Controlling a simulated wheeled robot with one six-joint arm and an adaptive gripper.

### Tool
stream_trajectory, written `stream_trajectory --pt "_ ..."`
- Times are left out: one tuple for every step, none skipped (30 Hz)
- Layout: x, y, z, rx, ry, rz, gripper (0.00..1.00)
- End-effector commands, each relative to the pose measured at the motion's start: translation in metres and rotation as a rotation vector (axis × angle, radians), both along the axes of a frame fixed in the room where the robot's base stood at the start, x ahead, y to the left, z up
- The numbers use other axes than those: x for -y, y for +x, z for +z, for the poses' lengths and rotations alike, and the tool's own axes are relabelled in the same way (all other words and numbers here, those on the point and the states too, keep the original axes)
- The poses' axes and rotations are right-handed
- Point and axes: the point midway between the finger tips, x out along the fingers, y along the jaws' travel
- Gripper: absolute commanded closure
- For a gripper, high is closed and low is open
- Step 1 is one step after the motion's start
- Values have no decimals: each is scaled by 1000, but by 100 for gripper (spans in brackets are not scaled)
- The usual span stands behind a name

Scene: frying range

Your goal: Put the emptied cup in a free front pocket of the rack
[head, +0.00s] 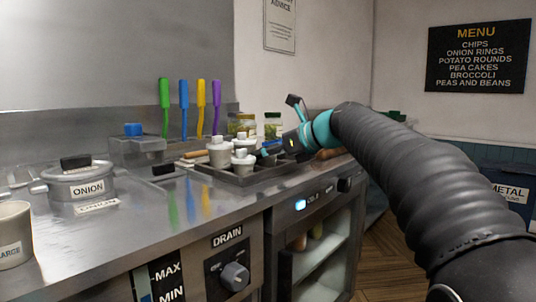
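The dark rack (228,178) sits on the steel counter, near its right end. White cups stand in and around it: one (220,156) at the left, one (243,165) nearer the front, and another just behind that one. Which cup is the emptied one I cannot tell, and the pockets are too small to make out. My gripper (268,151) reaches in from the right, low over the rack's right part and close to the cups. Its fingers are small and partly hidden, so I cannot see whether they hold anything.
Jars (272,125) stand behind the rack. Upright coloured handles (184,108) line the back wall. A lidded onion pan (78,186) and a large white container (12,236) stand at the left.

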Motion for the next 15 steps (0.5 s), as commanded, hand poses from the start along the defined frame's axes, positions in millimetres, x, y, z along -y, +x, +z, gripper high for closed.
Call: stream_trajectory --pt "5 -3 3 2 0 -3 28" --pt "8 -6 5 2 1 -3 28" --pt "13 -10 8 2 1 -3 28" --pt "18 -13 10 2 1 -4 28" --pt "22 -16 13 3 0 -3 28" --pt "28 -21 16 3 0 -5 28" --pt "33 -24 19 3 0 -5 28" --pt "37 -28 21 3 0 -5 28" --pt "43 -33 24 2 0 -5 28" --pt "48 -36 26 1 0 -5 28" --pt "52 -39 28 1 0 -5 28" --pt "57 -44 31 2 1 -4 28" --pt "61 -47 33 2 1 -4 28" --pt "64 -49 35 2 1 -4 28" --pt "68 -53 37 2 1 -3 28"
